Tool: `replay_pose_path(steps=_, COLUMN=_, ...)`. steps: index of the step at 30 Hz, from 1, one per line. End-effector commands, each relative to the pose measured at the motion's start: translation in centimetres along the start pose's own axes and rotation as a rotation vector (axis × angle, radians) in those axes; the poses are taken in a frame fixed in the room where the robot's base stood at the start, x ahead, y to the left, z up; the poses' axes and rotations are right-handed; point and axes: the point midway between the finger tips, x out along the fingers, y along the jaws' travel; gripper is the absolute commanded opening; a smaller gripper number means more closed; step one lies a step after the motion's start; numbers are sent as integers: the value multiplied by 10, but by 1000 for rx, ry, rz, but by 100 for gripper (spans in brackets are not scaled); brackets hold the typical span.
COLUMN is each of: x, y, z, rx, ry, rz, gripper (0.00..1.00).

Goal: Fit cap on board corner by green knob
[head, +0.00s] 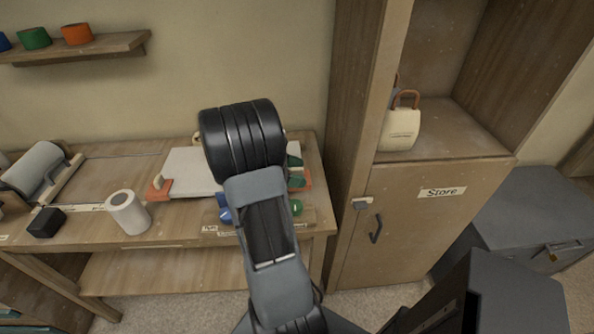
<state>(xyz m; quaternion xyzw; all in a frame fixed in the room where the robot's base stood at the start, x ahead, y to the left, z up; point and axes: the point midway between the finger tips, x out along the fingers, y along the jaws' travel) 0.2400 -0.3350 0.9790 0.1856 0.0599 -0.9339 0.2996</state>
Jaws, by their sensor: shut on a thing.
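A white board (190,168) lies on the wooden bench, its middle and right part hidden behind my arm. An orange cap (159,188) sits at its near left corner. A second orange cap (306,181) shows in part at the right end, just behind the green knob (296,207). Dark green finger parts of my gripper (296,173) show beside this cap, and the gripper appears shut on it. The rest of the gripper is hidden behind my arm. I cannot tell whether this cap touches the board. A blue knob (224,214) is left of the green knob.
A white roll (128,212), a black block (47,222) and a grey roll on a holder (36,168) stand on the bench's left. A tall cabinet (400,215) with a bag (401,128) closes off the right. A shelf (85,48) hangs above left.

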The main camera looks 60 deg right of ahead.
Motion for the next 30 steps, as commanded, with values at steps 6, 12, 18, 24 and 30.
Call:
replay_pose_path(steps=6, x=0, y=0, z=0, rx=0, ry=0, rz=0, gripper=81)
replay_pose_path(steps=12, x=0, y=0, z=0, rx=1, ry=0, rz=0, gripper=95)
replay_pose_path(steps=18, x=-1, y=0, z=2, rx=1, ry=0, rz=0, gripper=95)
replay_pose_path(steps=24, x=-16, y=1, z=11, rx=2, ry=1, rz=4, gripper=95)
replay_pose_path(steps=30, x=-57, y=0, z=10, rx=2, ry=2, rz=5, gripper=95)
